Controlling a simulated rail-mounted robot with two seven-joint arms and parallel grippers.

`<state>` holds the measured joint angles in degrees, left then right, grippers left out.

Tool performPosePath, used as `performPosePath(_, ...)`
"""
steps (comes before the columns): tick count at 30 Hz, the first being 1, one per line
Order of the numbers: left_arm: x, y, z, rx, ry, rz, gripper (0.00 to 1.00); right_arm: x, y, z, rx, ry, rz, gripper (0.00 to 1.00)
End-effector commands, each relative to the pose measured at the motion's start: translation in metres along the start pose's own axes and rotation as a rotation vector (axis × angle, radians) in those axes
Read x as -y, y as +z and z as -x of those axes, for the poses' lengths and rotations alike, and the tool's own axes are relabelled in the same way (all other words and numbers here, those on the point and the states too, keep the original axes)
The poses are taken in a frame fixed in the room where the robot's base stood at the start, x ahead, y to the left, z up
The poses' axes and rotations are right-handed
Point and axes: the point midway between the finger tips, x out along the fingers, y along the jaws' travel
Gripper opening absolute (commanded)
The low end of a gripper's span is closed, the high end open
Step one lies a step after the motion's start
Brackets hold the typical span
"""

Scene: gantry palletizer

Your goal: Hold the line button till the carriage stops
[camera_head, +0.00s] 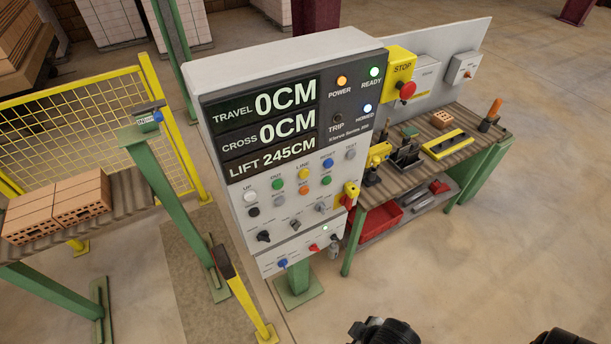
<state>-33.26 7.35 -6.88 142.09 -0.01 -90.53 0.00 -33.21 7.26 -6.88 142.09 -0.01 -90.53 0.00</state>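The grey control cabinet (222,100) stands in the middle on a green post. Its yellow button (304,174) under the label LINE is in the upper button row, between a green and a blue button. Nothing touches it. The display reads TRAVEL 0CM, CROSS 0CM, LIFT 245CM. The POWER, READY and HOMED lamps are lit; the TRIP lamp looks dark. My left gripper (385,332) shows as a dark shape at the bottom edge, well below and right of the buttons. My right gripper (560,338) barely shows at the bottom right. Their fingers cannot be made out. The carriage is not identifiable.
A red stop button (407,90) on a yellow box sits at the cabinet's right side. Other buttons and switches crowd the panel. A workbench (480,118) with tools is behind right. Bricks (82,200) lie on a conveyor at left beside a yellow fence (90,125). Right floor is clear.

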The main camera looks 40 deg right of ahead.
Motion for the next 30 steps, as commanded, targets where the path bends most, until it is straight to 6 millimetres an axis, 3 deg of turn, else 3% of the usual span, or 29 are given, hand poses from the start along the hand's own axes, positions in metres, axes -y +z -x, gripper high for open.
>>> performPosePath(2, -0.0004, -0.0001, 0.0, 0.0, 0.001, 0.001, 0.72, 0.0, 0.0, 0.0, 0.0, 0.0, 0.0, 0.43)
performPosePath(24, -0.0032, -0.0008, 0.0001, -0.002, 0.008, 0.011, 0.01, 0.003, -0.0006, 0.0001, -0.001, -0.008, -0.01, 0.43)
performPosePath(30, -0.0012, -0.0004, 0.0, -0.001, 0.003, 0.004, 0.0, 0.0029, -0.0006, 0.0001, -0.001, -0.008, -0.01, 0.43)
